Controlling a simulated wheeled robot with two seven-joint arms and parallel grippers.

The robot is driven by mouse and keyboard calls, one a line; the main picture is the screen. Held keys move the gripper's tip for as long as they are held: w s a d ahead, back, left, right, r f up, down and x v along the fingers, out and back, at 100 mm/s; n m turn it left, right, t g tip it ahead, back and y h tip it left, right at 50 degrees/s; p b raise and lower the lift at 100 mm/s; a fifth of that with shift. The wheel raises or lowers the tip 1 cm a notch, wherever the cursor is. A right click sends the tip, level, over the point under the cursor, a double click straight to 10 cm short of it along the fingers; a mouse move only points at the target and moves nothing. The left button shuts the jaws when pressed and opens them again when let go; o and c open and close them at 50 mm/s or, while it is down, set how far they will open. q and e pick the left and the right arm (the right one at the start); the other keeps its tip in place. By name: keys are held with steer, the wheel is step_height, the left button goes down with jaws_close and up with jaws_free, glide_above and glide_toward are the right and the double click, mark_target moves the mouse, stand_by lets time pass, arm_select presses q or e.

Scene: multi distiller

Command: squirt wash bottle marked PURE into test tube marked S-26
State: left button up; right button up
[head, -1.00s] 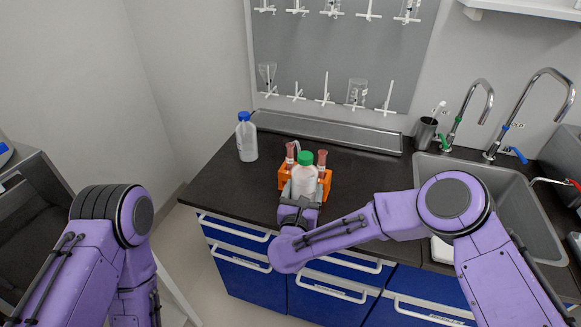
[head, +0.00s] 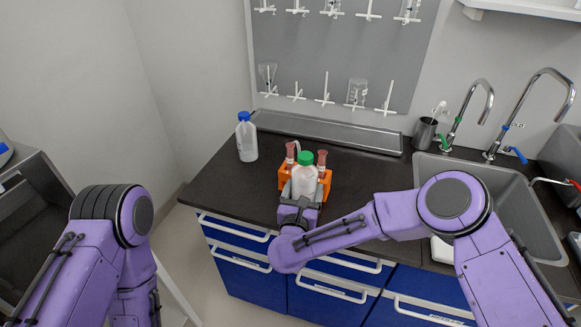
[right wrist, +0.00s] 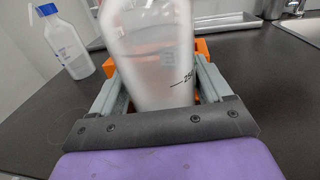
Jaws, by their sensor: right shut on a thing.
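A clear wash bottle with a green cap (head: 305,176) stands upright in my right gripper (head: 302,190), whose fingers are closed on its sides. The bottle (right wrist: 150,50) fills the middle of the right wrist view, with a "250" mark showing; no PURE label is readable. Behind it an orange rack (head: 325,183) holds two tubes with reddish-brown tops, a left one (head: 290,153) and a right one (head: 321,158). The bottle hides the rack's middle, and no S-26 mark is readable. The bottle's thin nozzle points up and left, near the left tube. My left gripper is not in view.
A bottle with a blue cap (head: 246,138) stands to the left on the dark counter (head: 225,185). A grey tray (head: 330,131) lies along the wall. A sink (head: 500,190) with taps is to the right. The counter between bottle and rack is clear.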

mark_target(303, 182)
steer(key=shift+r, duration=0.1)
steer(key=shift+r+p, duration=1.4)
steer(key=shift+r, duration=1.6)
steer(key=shift+f, duration=0.1)
